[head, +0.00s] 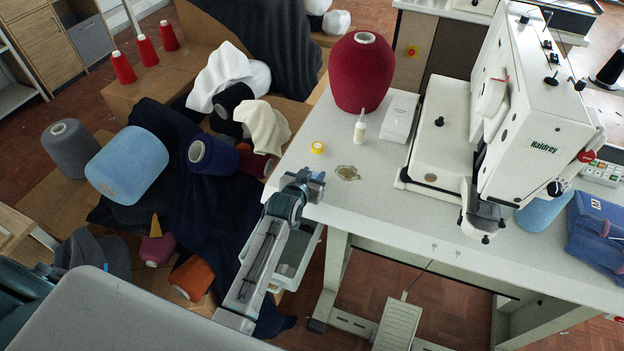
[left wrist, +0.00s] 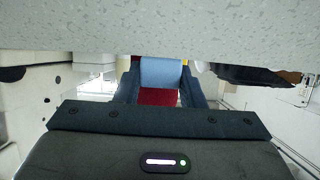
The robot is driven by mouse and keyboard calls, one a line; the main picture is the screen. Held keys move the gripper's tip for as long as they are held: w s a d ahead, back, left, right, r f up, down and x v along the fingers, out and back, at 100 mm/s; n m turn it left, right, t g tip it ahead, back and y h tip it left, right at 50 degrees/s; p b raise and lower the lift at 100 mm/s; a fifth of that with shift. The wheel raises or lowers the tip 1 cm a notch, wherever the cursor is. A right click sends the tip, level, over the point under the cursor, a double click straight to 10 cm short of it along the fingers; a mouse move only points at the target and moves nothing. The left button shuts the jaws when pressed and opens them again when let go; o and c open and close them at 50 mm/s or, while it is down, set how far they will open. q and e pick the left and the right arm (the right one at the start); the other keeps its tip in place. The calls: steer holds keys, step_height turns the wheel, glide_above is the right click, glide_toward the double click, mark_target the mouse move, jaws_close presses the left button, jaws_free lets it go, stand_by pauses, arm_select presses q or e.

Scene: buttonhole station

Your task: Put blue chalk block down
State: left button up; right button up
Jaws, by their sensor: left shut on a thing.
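My left gripper (head: 307,184) is at the left edge of the sewing table (head: 400,232), close to the tabletop. In the left wrist view the gripper's dark housing (left wrist: 160,150) fills the bottom and a pale speckled surface (left wrist: 160,25) fills the top. My right gripper is not in view.
On the table are a yellow tape roll (head: 318,147), a tan patch (head: 347,173), a small white bottle (head: 360,128), a red thread cone (head: 361,75) and the buttonhole machine (head: 530,110). Fabric and cones lie left. The table's front-middle is clear.

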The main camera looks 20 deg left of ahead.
arm_select(q)
steer(key=o, duration=1)
steer(key=shift+f, duration=0.1)
steer(key=shift+c, duration=0.2)
